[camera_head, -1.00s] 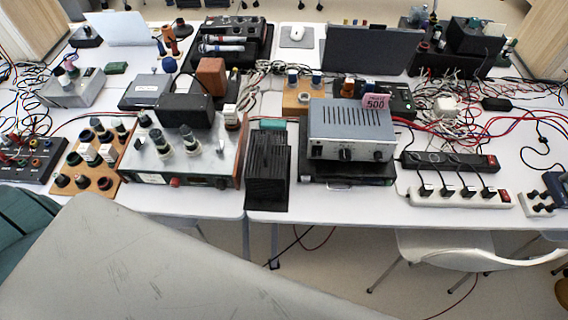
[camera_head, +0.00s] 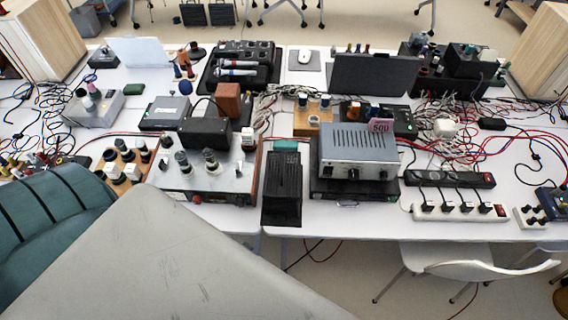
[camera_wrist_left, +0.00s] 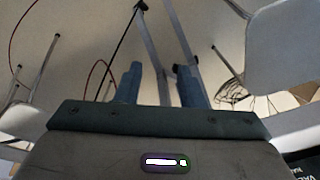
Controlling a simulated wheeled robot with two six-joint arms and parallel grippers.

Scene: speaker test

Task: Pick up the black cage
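The black cage (camera_head: 283,187) is an upright black slatted box. It stands near the front edge of the white table, close to the middle of the head view, between two metal-cased instruments. It is not clearly visible in the left wrist view. My left gripper (camera_wrist_left: 160,88) shows in the left wrist view with its two blue-grey fingers apart and nothing between them. Behind the fingers are floor, thin legs and cables. Neither gripper shows in the head view, so the left gripper's distance from the cage cannot be told.
A silver instrument (camera_head: 357,152) stands just right of the cage, and a silver-topped unit with knobs (camera_head: 215,181) just left. A white power strip (camera_head: 459,211) lies farther right. A white chair (camera_head: 462,262) stands at the front right. A green-topped block (camera_head: 286,145) is behind the cage.

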